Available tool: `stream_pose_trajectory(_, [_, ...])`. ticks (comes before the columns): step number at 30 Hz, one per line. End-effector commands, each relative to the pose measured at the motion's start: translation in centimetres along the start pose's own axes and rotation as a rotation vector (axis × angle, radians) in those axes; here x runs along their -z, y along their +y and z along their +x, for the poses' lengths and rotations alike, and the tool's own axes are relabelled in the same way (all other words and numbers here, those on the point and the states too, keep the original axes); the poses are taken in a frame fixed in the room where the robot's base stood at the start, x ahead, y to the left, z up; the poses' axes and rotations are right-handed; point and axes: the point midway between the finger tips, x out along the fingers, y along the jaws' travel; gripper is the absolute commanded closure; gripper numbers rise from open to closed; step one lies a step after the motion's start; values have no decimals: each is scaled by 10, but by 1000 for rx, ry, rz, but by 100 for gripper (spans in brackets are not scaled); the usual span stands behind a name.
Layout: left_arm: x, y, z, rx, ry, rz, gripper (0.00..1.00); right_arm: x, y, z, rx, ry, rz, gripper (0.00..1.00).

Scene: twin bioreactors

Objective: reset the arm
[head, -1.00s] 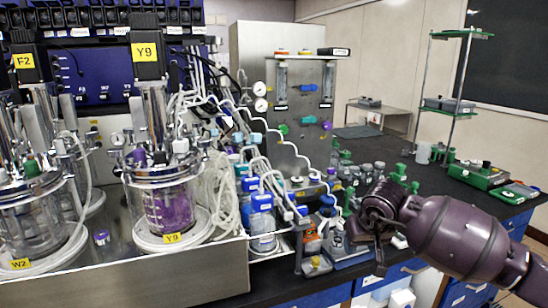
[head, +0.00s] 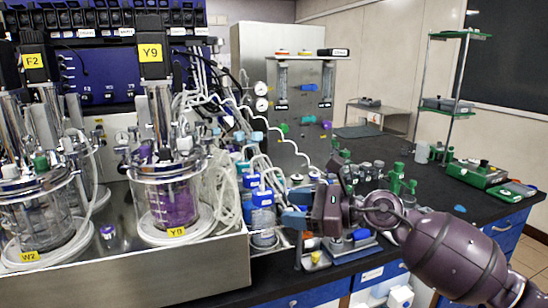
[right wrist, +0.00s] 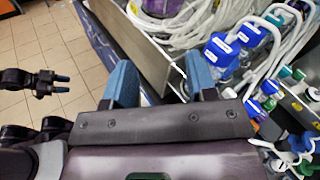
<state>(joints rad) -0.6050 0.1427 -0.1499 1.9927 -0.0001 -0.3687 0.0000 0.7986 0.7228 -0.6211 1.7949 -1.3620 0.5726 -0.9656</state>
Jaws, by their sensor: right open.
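My right gripper (head: 294,208) is open in the head view, its blue fingers pointing left above the front of the bench, beside the blue-capped bottles (head: 262,212). In the right wrist view its two blue fingers (right wrist: 160,82) stand wide apart with nothing between them. My left gripper (right wrist: 62,83) shows small at the left of the right wrist view, over the tiled floor.
A steel tray (head: 130,280) holds glass bioreactor vessels, one with purple liquid (head: 172,208). Coiled white tubing (head: 218,185) and bottles crowd the space left of the right gripper. Green-topped items (head: 397,178) stand behind my right arm. The black bench (head: 440,205) has clear room at right.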

Motion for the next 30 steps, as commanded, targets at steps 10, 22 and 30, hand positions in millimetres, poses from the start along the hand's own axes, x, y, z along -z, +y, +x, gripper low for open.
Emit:
stream_pose_trajectory(10, [-4, 0, 0, 0, -8, 0, 57, 19, -8, -41, 178, -629, 1302, 48])
stream_pose_trajectory(22, [2, 0, 2, -1, 5, 1, 57, 174, 39, -122, 400, -1257, 2451, 48])
stream_pose_trajectory(30, [4, 0, 3, -2, 7, 1, 57, 267, 128, -173, -547, 1434, -2550, 48])
